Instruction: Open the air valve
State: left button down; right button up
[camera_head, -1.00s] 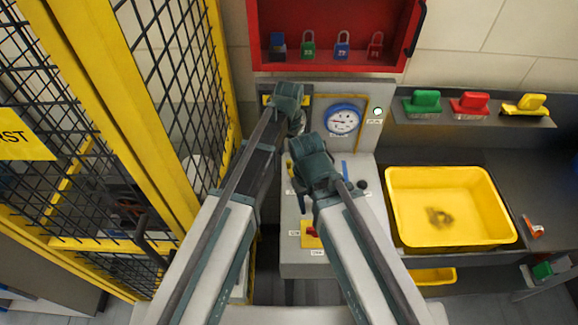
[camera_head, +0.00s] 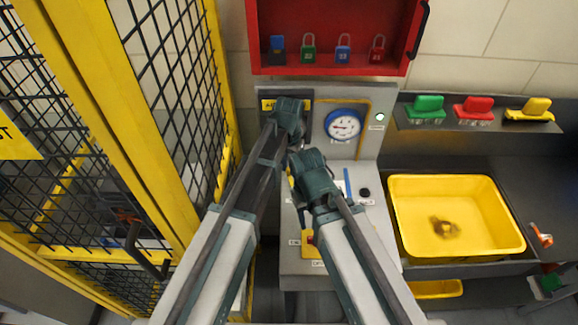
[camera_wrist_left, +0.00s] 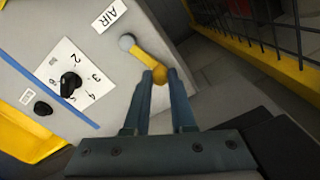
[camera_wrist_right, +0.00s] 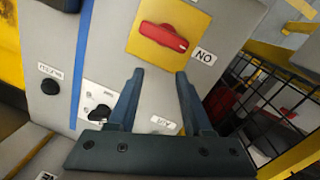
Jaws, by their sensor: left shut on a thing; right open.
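The air valve (camera_wrist_left: 146,58) is a yellow lever on a round grey pivot, beside a label reading AIR, in the left wrist view. My left gripper (camera_wrist_left: 160,76) is shut on the lever's free end, with a blue-grey finger on either side. In the head view my left arm's wrist covers much of this spot. My right gripper (camera_wrist_right: 160,73) is open and empty over the grey panel. It is near a red rotary switch (camera_wrist_right: 164,37) on a yellow plate.
A black knob (camera_wrist_left: 70,84) on a numbered white dial and a black button (camera_wrist_left: 43,108) sit near the valve. A blue pressure gauge (camera_head: 344,124) is on the panel's back. A yellow bin (camera_head: 455,240) stands right; a yellow-framed mesh fence (camera_head: 215,90) stands left.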

pick_arm(q)
jog(key=shift+d+m, duration=0.4)
jog(key=shift+m, duration=0.4)
jog(key=shift+d+m, duration=0.35)
jog(key=shift+m, duration=0.45)
jog(key=c, duration=0.8)
grip_release()
jog(key=shift+w, duration=0.1)
jog(key=shift+o, duration=0.2)
jog(key=shift+r, duration=0.1)
notch_tip(320, 180, up, 14)
jog(key=p, duration=1.3)
jog(key=shift+p, duration=0.4)
pick_arm(e)
notch_tip(320, 180, up, 14)
pick_arm(q)
jog(key=shift+f, duration=0.2)
pick_arm(e)
jog(key=shift+f, duration=0.15)
